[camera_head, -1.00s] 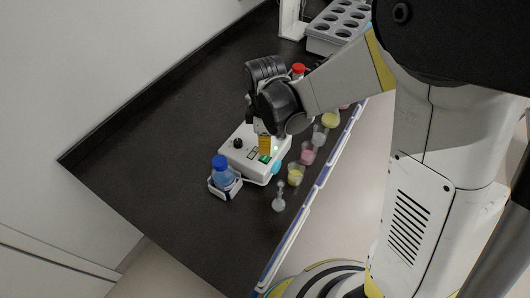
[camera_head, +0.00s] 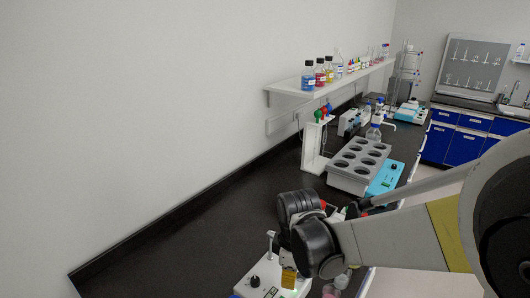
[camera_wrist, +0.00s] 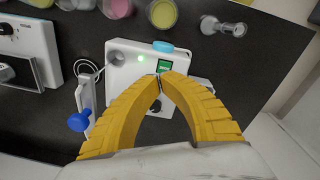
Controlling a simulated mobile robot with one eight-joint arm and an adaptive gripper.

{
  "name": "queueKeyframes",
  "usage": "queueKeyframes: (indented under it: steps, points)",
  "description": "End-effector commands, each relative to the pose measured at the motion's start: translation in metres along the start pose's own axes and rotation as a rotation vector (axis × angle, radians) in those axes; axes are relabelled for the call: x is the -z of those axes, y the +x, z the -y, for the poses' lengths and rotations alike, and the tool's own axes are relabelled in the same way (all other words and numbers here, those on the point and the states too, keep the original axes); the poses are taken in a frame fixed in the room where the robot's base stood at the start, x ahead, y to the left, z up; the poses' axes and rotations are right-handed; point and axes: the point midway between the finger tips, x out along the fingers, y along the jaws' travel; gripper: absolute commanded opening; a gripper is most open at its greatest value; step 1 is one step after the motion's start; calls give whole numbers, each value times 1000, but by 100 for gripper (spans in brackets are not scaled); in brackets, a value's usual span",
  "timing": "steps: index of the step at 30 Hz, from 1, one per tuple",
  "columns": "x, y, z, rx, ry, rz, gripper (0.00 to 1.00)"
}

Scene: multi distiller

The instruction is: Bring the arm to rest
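My arm reaches in from the right in the head view and is bent over the dark bench. My gripper (camera_head: 288,279) points down above a white device (camera_head: 256,281) near the bottom edge. In the wrist view the two yellow fingers of my gripper (camera_wrist: 160,78) curve in until their tips meet, with nothing seen between them. Behind the tips is the white device (camera_wrist: 124,72) with a green light and a green display. I cannot tell the exact gap between tips and device.
A grey rack (camera_head: 357,166) stands beyond my arm. A wall shelf (camera_head: 325,84) holds bottles. The bench (camera_head: 180,248) is clear at left.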

Motion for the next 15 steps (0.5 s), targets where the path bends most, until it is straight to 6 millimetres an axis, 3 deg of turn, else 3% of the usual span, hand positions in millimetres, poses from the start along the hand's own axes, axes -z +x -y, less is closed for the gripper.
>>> queueKeyframes:
  steps: [9, 15]
  points:
    - [-73, -59, 22, -206, 598, -167, 0]
    - [-114, -73, 46, -313, 966, -318, 0]
